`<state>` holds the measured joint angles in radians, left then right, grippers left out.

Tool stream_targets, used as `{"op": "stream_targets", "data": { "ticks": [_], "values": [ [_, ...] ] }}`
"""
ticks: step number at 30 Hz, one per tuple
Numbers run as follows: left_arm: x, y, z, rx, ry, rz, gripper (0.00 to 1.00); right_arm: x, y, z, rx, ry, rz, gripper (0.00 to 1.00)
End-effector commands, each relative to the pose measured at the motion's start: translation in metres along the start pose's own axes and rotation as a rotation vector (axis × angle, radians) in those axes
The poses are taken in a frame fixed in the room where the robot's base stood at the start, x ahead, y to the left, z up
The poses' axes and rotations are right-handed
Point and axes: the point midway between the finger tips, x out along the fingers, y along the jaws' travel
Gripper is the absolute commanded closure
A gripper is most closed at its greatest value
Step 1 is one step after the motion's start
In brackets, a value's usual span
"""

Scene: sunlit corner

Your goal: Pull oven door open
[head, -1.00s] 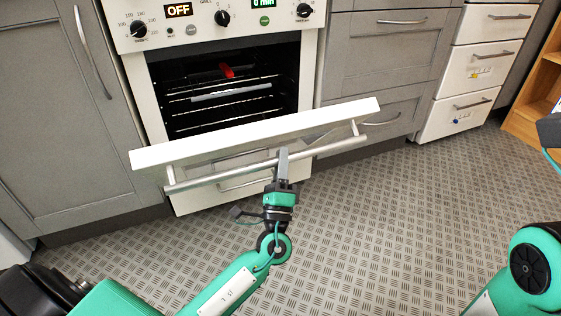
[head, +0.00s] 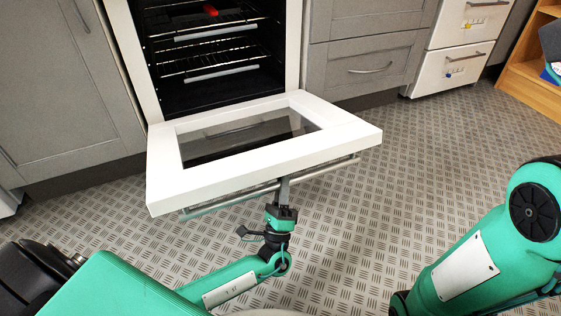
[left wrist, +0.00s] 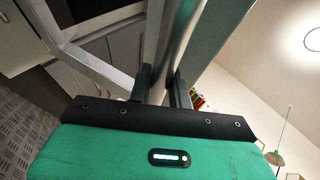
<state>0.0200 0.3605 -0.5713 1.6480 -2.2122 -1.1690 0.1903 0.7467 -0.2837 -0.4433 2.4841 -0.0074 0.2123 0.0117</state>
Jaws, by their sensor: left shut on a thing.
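The oven door (head: 345,128) is swung far down, close to level, with its white frame and glass panel facing up in the head view. Its metal handle bar (head: 325,169) runs under the front edge. My left gripper (head: 284,190) is shut on the handle, right of its middle; its fingertips are partly hidden beneath the door. In the left wrist view the handle (left wrist: 182,35) runs between the two fingers (left wrist: 160,84). The oven cavity (head: 200,60) is open to view, with wire racks inside. My right gripper is out of view; only part of my right arm shows.
A red item (head: 211,10) lies on the upper rack. Grey cabinets (head: 62,90) stand left of the oven, and grey drawers (head: 368,68) and white drawers (head: 452,66) to its right. A wooden shelf (head: 520,75) is at far right. The patterned floor (head: 420,150) is clear.

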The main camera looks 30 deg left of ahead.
Motion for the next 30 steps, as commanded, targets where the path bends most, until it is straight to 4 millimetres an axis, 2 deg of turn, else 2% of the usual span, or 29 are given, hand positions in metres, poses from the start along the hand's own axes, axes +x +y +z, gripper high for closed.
{"op": "stream_targets", "data": {
  "ticks": [1,6,12,30],
  "values": [
    [-0.007,0.009,-0.003,0.004,0.000,0.004,1.00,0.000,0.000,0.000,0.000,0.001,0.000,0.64],
    [-0.029,0.028,-0.012,0.005,-0.002,0.003,1.00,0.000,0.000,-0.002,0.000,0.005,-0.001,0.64],
    [-0.045,0.042,-0.018,0.004,-0.004,0.004,1.00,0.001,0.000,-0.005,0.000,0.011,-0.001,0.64],
    [-0.051,0.049,-0.021,0.003,-0.008,0.003,1.00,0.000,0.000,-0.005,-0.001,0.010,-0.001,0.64]
  ]
}}
